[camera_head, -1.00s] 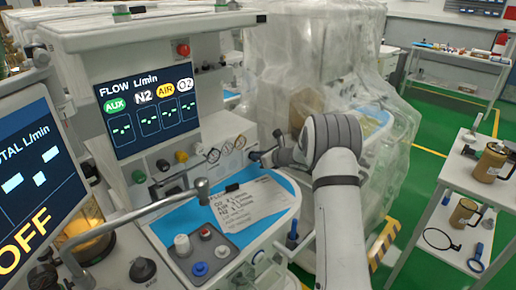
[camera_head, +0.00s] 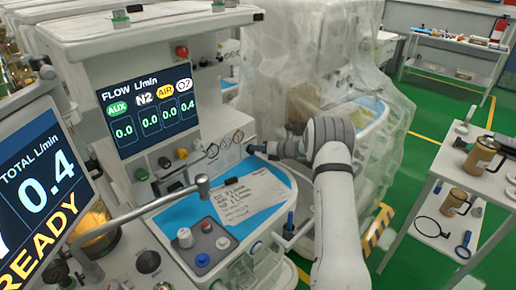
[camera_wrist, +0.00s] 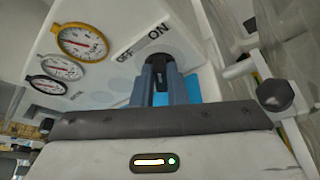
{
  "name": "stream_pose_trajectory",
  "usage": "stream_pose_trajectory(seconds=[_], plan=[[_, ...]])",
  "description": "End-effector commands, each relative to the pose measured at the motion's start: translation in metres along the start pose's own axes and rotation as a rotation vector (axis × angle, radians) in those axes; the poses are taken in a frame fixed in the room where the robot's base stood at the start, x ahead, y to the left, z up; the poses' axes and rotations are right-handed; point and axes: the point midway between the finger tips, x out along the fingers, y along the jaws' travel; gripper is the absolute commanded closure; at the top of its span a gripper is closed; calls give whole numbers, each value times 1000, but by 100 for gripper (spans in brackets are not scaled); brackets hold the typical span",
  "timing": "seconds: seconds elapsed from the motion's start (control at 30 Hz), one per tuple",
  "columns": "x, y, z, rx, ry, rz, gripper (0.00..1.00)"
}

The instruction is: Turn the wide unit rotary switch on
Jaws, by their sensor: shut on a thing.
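The wide unit's rotary switch (camera_wrist: 162,80) shows in the wrist view as a dark knob, mostly hidden between my fingers. OFF and ON labels are printed on the white panel (camera_wrist: 185,45) beyond it; ON is just above the fingertips. My gripper (camera_wrist: 163,70) is shut on the switch. In the head view my gripper (camera_head: 257,149) reaches the right end of the unit's front panel; the switch cannot be made out there. The flow screen (camera_head: 150,110) is lit with 0.0 values and 0.4. The left screen (camera_head: 35,195) reads 0.4 and READY.
Round gauges (camera_wrist: 82,42) sit left of the switch. A blue worktop (camera_head: 185,218) with a paper sheet (camera_head: 250,197) lies below. A plastic-draped unit (camera_head: 370,110) stands close behind my arm. A side table with brown mugs (camera_head: 482,155) is at right.

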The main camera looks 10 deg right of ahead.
Motion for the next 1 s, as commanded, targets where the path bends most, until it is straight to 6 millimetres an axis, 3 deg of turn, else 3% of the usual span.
stream_pose_trajectory(seconds=[0.47, 0.5, 0.73, 1.0], plan=[[-2, -2, 2, 13, -6, -1, 100], [-2, -2, 2, 13, -6, -1, 84], [-1, -1, 1, 12, -3, 1, 65], [-3, -1, 1, 11, -3, 2, 65]])
